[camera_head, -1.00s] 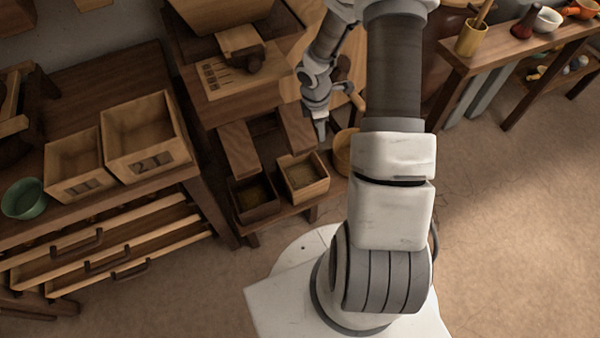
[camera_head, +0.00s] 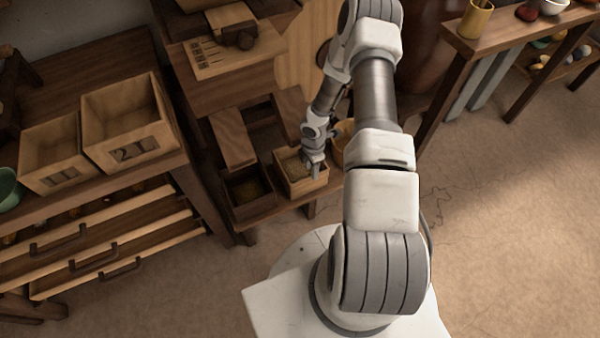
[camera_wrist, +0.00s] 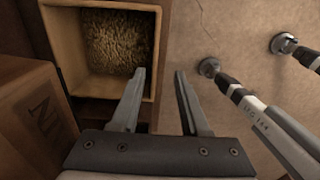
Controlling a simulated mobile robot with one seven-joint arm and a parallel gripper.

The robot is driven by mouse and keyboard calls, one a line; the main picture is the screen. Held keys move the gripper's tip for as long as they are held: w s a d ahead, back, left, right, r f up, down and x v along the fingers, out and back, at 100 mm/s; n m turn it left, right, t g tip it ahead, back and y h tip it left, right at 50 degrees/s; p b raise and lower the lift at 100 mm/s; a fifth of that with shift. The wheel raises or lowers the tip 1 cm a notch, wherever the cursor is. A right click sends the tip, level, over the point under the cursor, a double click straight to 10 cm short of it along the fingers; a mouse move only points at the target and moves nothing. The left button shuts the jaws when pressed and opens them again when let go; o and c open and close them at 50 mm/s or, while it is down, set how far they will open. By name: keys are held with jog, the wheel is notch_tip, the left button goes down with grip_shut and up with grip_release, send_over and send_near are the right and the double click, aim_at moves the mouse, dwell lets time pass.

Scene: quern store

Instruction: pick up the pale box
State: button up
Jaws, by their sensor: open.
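The pale box (camera_head: 299,189) is a light wooden open-topped box with brown grain-like filling, on a low stand beside a darker box (camera_head: 252,203). In the wrist view the pale box (camera_wrist: 61,45) is at the upper left. My gripper (camera_head: 315,172) is at the box's right side and hides part of it in the head view. In the wrist view my gripper (camera_wrist: 160,73) is open and empty. Its left finger overlaps the box's inside, its right finger lies outside, and the right wall shows between them. I cannot tell whether the fingertips reach below the rim.
A drawer bench with two numbered wooden bins (camera_head: 128,130) stands at the left. A round wooden vessel (camera_head: 343,140) is close right of the pale box. A shelf table (camera_head: 520,32) with bowls stands at the upper right. The floor (camera_head: 500,220) at right is clear.

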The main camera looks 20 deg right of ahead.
aim_at(310, 177)
jog(key=f+b, duration=0.1)
jog(key=f, duration=0.1)
jog(key=f+b, duration=0.1)
jog(key=f, duration=0.3)
jog(key=shift+w+f+b, duration=0.4)
grip_shut()
jog(key=shift+r, duration=0.1)
dwell(1.0)
